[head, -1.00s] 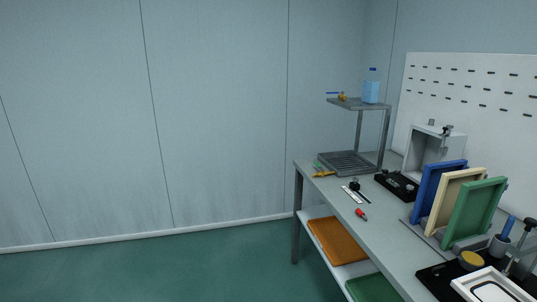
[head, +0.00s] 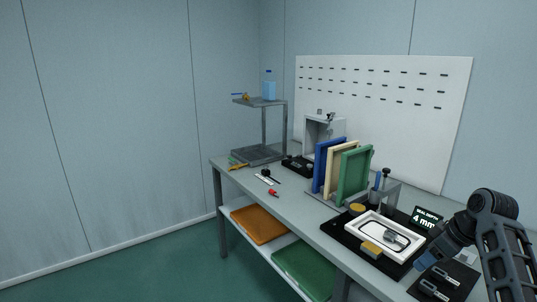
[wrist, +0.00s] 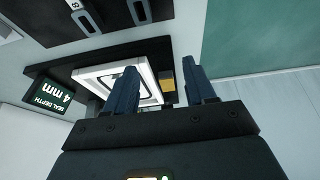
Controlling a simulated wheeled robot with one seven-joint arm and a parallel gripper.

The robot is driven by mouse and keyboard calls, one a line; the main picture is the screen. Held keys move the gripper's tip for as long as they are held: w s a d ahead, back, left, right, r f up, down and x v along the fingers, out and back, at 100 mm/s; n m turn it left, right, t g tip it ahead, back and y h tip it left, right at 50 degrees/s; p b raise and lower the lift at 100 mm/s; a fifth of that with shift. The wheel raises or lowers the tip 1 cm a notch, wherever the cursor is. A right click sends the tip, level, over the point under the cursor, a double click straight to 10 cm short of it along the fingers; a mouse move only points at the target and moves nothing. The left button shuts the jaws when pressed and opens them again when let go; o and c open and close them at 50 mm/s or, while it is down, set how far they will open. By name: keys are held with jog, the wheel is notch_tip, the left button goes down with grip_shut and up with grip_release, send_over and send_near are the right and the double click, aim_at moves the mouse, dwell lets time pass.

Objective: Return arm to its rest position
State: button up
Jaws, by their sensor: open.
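My gripper (head: 425,262) shows at the right of the head view, above the front right part of the bench, at the end of my dark arm. In the wrist view its two blue fingers (wrist: 163,90) stand apart with nothing between them. Beyond the fingers is a white framed panel (wrist: 95,74) with a dark outline, lying on a black mat. The same white panel (head: 361,229) shows in the head view, left of my gripper and apart from it. A yellow block (head: 372,249) sits at its front edge.
Blue, cream and green frames (head: 354,173) stand upright in a rack mid-bench. A sign reading "SEAL DEPTH 4 mm" (head: 426,218) stands behind my gripper. A raised shelf with a bottle (head: 269,85) is at the far left end. Floor left of the bench (head: 150,270) is clear.

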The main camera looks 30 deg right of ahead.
jog(key=w+a+f+m+t, duration=0.15)
jog(key=a+f, duration=0.35)
jog(key=a, duration=0.7)
jog(key=w+a+f+m+t, duration=0.15)
jog(key=a+f, duration=0.45)
jog(key=a, duration=0.6)
jog(key=s+a+t+h, duration=0.2)
jog(key=s+a, duration=0.7)
jog(key=a, duration=0.2)
jog(key=s+a+r+n+t+y, duration=0.1)
jog(key=s+a+r+t, duration=0.1)
jog(key=s+r, duration=0.7)
jog(key=s+a+r+n+t, duration=0.1)
jog(key=s+a+r+t, duration=0.2)
jog(key=s+r, duration=0.6)
jog(key=s+a, duration=0.2)
jog(key=shift+s+y, duration=0.3)
jog(key=shift+y, duration=0.1)
jog(key=shift+o, duration=0.3)
